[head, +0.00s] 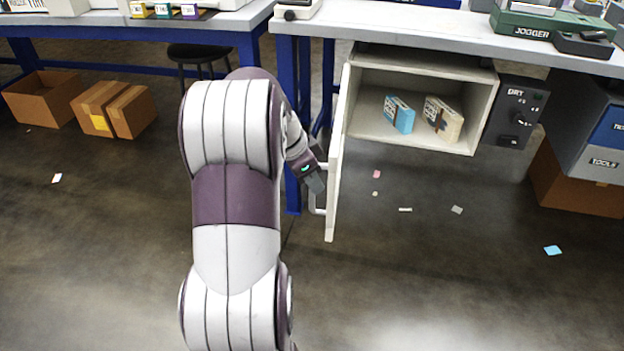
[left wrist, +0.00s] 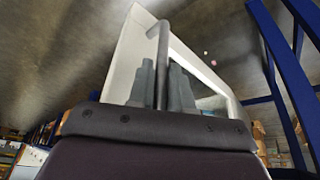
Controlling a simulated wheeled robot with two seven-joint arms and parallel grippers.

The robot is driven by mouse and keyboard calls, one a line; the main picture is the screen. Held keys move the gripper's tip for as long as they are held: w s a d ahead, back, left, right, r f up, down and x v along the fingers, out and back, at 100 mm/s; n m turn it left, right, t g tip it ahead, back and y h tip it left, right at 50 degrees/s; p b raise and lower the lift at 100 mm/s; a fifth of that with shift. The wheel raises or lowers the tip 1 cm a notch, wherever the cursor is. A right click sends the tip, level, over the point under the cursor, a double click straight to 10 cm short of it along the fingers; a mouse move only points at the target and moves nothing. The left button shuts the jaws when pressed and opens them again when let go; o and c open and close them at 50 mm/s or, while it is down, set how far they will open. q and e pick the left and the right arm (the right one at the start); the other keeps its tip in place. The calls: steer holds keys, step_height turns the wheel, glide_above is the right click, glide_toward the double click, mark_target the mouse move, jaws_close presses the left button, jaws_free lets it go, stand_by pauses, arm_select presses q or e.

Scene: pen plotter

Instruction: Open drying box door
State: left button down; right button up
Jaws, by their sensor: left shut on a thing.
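The drying box (head: 420,72) hangs under the workbench, with its front open. Its pale door (head: 339,150) stands swung far out on the left side, roughly edge-on to the head view. A blue pack (head: 399,114) and a cream pack (head: 443,118) stand inside. My left gripper (head: 318,186) is shut on the door handle (head: 320,207) on the door's outer face. In the left wrist view, the fingers (left wrist: 162,88) sit either side of the handle bar (left wrist: 162,55), with the door (left wrist: 130,55) behind. My right gripper is not in view.
A control panel marked DRY (head: 515,112) is right of the box. Blue bench legs (head: 290,110) stand close left of the door. Cardboard boxes (head: 115,108) and a stool (head: 200,55) are at left. Paper scraps dot the open floor (head: 430,270).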

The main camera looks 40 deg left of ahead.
arm_select(q)
steer(key=c, duration=1.4)
jaws_free()
steer(key=p+v, duration=0.8)
steer(key=v, duration=0.4)
steer(key=shift+r+p, duration=0.3)
steer(key=shift+p, duration=0.05)
steer(key=shift+a, duration=0.1)
